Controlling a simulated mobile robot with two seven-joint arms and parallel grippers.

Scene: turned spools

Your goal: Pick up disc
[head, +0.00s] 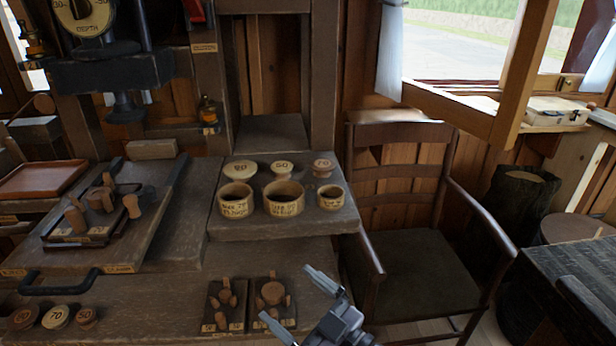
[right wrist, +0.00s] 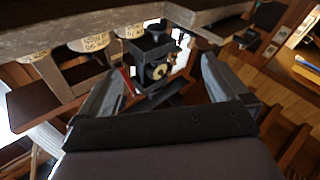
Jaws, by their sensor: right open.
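Three pale round discs with numbers stand in a row on the raised wooden shelf: a left disc (head: 240,170), a middle disc (head: 282,168) and a right disc (head: 323,166). Three more numbered discs lie at the lower left: a brown disc (head: 22,318), a paler disc marked 70 (head: 56,317) and a small brown disc (head: 86,318). My right gripper (head: 298,304) is open and empty at the bench's front right, apart from all the discs. Its open fingers also show in the right wrist view (right wrist: 160,88). My left gripper is not in view.
Three labelled wooden cups (head: 236,203) stand before the shelf discs. Two dark trays (head: 238,325) of turned pieces lie left of my right gripper. A black tray (head: 85,240) of spools sits at left. A wooden chair (head: 415,265) stands close on the right.

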